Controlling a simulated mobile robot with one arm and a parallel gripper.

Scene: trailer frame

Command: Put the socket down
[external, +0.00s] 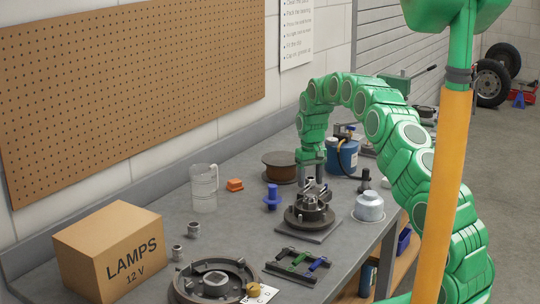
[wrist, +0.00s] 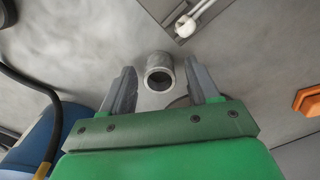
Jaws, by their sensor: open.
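The socket (wrist: 160,76) is a short grey metal tube. In the wrist view it sits between and just past my fingertips, its round mouth towards the camera, with a gap to each finger. Grey bench surface shows around it; I cannot tell whether it touches the bench. My gripper (wrist: 160,88) is open and points down. In the external view my gripper (external: 312,178) is low over the bench, behind or above the dark round hub assembly (external: 310,217); the socket is hard to make out there.
A blue canister (external: 342,157) with a hose, a brown spool (external: 280,166) and a blue part (external: 272,198) stand close by. An orange block (external: 235,185), clear jug (external: 204,188), silver canister (external: 369,207) and lamps box (external: 110,252) are also on the bench (external: 235,225).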

